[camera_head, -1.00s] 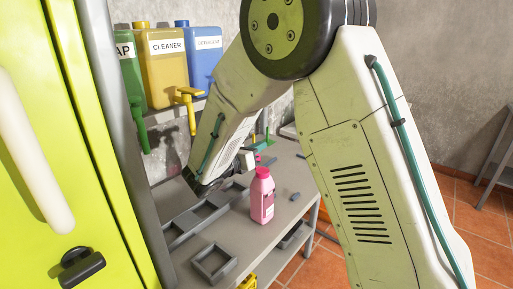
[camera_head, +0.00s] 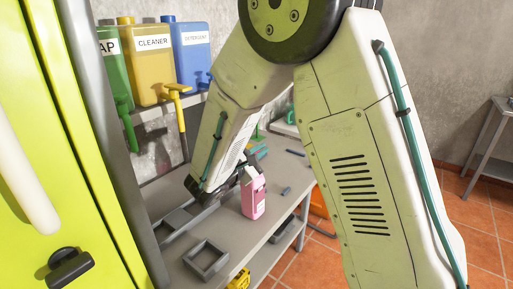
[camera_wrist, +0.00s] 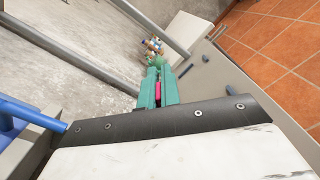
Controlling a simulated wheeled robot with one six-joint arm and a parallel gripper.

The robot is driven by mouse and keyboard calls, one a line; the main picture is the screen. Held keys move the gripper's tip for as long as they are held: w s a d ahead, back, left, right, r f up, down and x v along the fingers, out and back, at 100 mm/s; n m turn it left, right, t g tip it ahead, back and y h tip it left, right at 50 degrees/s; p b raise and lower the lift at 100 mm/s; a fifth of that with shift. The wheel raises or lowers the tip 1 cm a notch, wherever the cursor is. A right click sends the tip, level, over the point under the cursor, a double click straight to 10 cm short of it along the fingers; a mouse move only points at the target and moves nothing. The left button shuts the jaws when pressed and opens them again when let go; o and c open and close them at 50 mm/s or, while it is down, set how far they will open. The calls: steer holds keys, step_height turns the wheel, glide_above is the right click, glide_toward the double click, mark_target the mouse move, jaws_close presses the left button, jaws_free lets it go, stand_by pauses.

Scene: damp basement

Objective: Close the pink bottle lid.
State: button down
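The pink bottle (camera_head: 254,200) stands upright on the grey bench in the head view. Its top is largely covered by the end of my arm, so the lid's state is hidden there. In the wrist view my gripper (camera_wrist: 159,88) shows two teal fingers close together. A bright pink strip (camera_wrist: 158,92) shows in the narrow gap between them. It may be the lid, but I cannot tell whether the fingers press on it. The bottle's body cannot be made out in the wrist view.
Grey open-topped trays (camera_head: 206,259) lie on the bench (camera_head: 237,238) left of and in front of the bottle. Yellow (camera_head: 152,62) and blue (camera_head: 192,52) jugs stand on a shelf behind. A green cabinet (camera_head: 60,140) closes off the left side.

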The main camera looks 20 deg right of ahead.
steer(key=m, duration=0.2)
steer(key=s+f+m, duration=0.1)
steer(key=d+f+m, duration=0.1)
steer(key=m, duration=0.1)
steer(key=shift+s+f+m, duration=0.1)
steer(key=shift+s+m, duration=0.15)
steer(key=shift+m, duration=0.05)
steer(key=shift+s+f+m, duration=0.1)
steer(key=shift+f+m, duration=0.45)
steer(key=shift+m, duration=0.55)
steer(key=shift+s+f+m, duration=0.1)
steer(key=shift+f+m, duration=0.4)
steer(key=shift+m, duration=0.6)
steer(key=c, duration=1.6)
jaws_free()
glide_above(253, 190)
steer(key=s+v, duration=0.1)
steer(key=v, duration=0.2)
steer(key=shift+w+d, duration=0.2)
steer(key=shift+w, duration=0.05)
